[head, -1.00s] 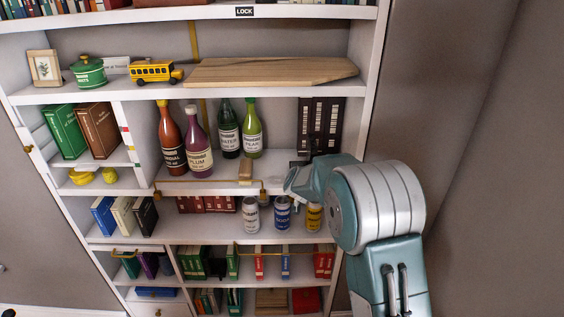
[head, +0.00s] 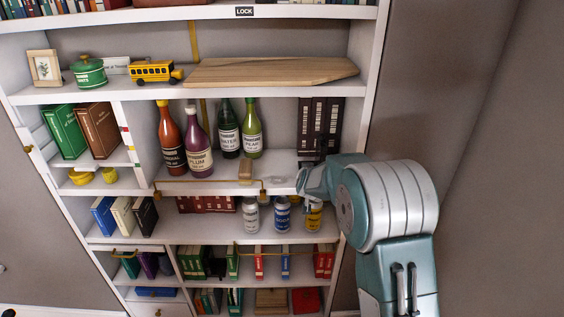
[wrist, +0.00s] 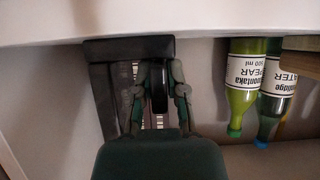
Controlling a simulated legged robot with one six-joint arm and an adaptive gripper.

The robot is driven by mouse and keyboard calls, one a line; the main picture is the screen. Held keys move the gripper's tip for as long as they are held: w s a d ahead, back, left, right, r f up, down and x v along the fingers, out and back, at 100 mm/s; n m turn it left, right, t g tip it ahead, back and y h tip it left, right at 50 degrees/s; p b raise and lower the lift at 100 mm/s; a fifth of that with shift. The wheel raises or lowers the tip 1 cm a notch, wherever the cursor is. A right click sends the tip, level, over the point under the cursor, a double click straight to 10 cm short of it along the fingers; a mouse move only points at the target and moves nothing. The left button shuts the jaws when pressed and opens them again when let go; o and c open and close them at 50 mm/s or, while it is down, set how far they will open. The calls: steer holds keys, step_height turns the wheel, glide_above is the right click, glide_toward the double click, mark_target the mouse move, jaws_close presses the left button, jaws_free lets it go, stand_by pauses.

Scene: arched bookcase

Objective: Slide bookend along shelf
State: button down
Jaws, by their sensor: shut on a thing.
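My gripper (head: 302,178) is at the right part of the bottle shelf (head: 215,184) in the head view, in front of the dark binders (head: 320,125). In the wrist view my gripper (wrist: 159,88) has its two fingers closed on either side of a dark, upright piece, which I take to be the bookend (wrist: 159,98). A dark flat slab (wrist: 128,48), perhaps its base, lies above the fingers in that upside-down view, right by the binders.
A green pear bottle (head: 252,130) and a water bottle (head: 228,130) stand left of my gripper, with red and plum bottles further left. A small wooden block (head: 246,170) is nearer. A gold rail (head: 210,182) runs along the left front edge. Cans (head: 283,214) stand below.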

steer(key=shift+d+f, duration=0.15)
steer(key=shift+d, duration=0.45)
steer(key=c, duration=0.7)
jaws_free()
steer(key=s+r+g, duration=0.1)
steer(key=s+r, duration=0.3)
steer(key=s, duration=0.5)
steer(key=s+d+r+g+y, duration=0.1)
steer(key=s+r, duration=0.4)
steer(key=s, duration=0.4)
steer(key=s+r+g, duration=0.1)
steer(key=s+r, duration=0.3)
steer(key=s, duration=0.5)
steer(key=s+d+g, duration=0.1)
steer(key=s, duration=0.5)
steer(key=s+d+g, duration=0.1)
steer(key=s+d, duration=0.1)
steer(key=s, duration=0.5)
steer(key=s+d+g+h, duration=0.1)
steer(key=s, duration=0.6)
steer(key=shift+d+f+g, duration=0.15)
steer(key=shift+f+g, duration=0.1)
steer(key=shift+g, duration=0.05)
